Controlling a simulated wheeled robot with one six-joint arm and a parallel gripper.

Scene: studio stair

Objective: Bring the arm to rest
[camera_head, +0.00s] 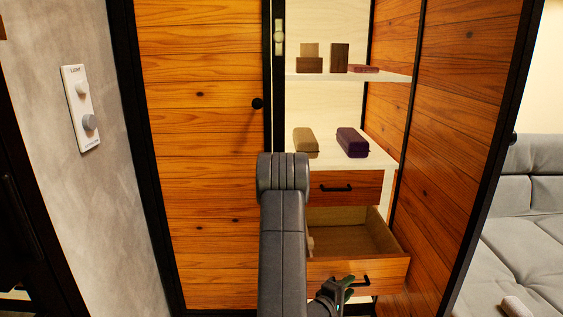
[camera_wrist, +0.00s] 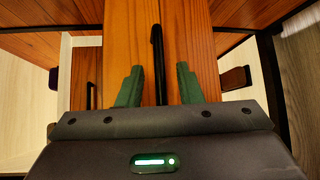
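My arm reaches down from the middle of the head view, and my gripper (camera_head: 341,290) is low, in front of the pulled-out lower drawer (camera_head: 388,270). In the wrist view my gripper (camera_wrist: 159,82) has its two green fingers spread apart. The drawer's black handle (camera_wrist: 157,55) shows in the gap between them, with clear space on both sides. The fingers do not grip it. I cannot tell how far the handle is from the fingertips. The drawer's visible inside looks empty.
An upper drawer (camera_head: 346,187) is shut above the open one. Two cases, tan (camera_head: 305,140) and purple (camera_head: 352,142), lie on top. A shelf (camera_head: 385,76) above holds small boxes. A wooden door panel (camera_head: 200,150) stands left, a grey sofa (camera_head: 535,215) right.

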